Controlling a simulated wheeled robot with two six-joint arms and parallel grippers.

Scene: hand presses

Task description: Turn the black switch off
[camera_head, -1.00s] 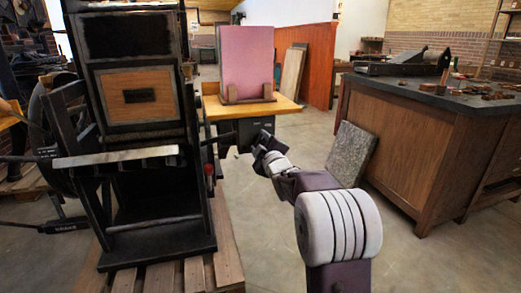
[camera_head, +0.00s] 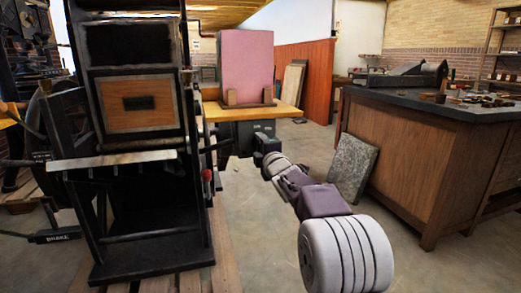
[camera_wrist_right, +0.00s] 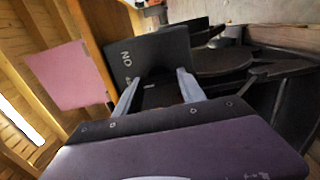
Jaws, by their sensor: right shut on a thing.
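The black switch (camera_wrist_right: 157,96) is on a black box with white lettering (camera_wrist_right: 162,50), which reads ON from the other way up in the right wrist view. In the head view the box (camera_head: 238,137) sits under the front of a wooden table. My right gripper (camera_head: 260,154) reaches to the front of this box. In the right wrist view its two pale fingers (camera_wrist_right: 158,82) are on either side of the dark switch part, shut on it. The switch's exact position is hard to make out between the fingers. My left gripper is out of view.
A tall black hand press (camera_head: 140,223) stands close on the left, with a red-knobbed lever (camera_head: 207,175). A pink board (camera_head: 247,62) stands on the wooden table (camera_head: 288,110). A stone slab (camera_head: 353,168) leans against a wooden cabinet (camera_head: 400,155) on the right. Floor between is clear.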

